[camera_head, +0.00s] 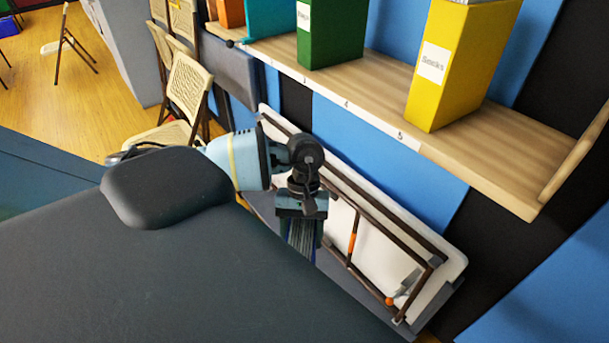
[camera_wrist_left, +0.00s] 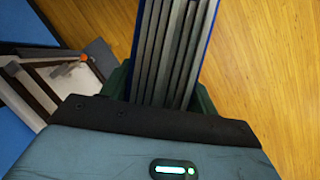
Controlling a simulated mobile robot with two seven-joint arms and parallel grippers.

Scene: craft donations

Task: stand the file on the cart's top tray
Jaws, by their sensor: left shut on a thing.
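My left gripper (camera_head: 302,212) is shut on a file (camera_head: 300,238) that hangs below it, in front of the wall and under the shelf. The left wrist view shows the same file (camera_wrist_left: 172,50) between the two dark fingers (camera_wrist_left: 160,92), with blue outer edges and several grey layers inside. It is clear of the floor in that view. My arm and body hide part of the head view's lower area. I cannot make out the cart or its top tray. My right gripper is not in view.
A wooden shelf (camera_head: 385,85) on the blue and black wall holds a yellow file (camera_head: 455,65), a green file (camera_head: 335,35) and others. Folding chairs (camera_head: 188,90) stand at left. Wooden floor (camera_head: 110,85) is open there.

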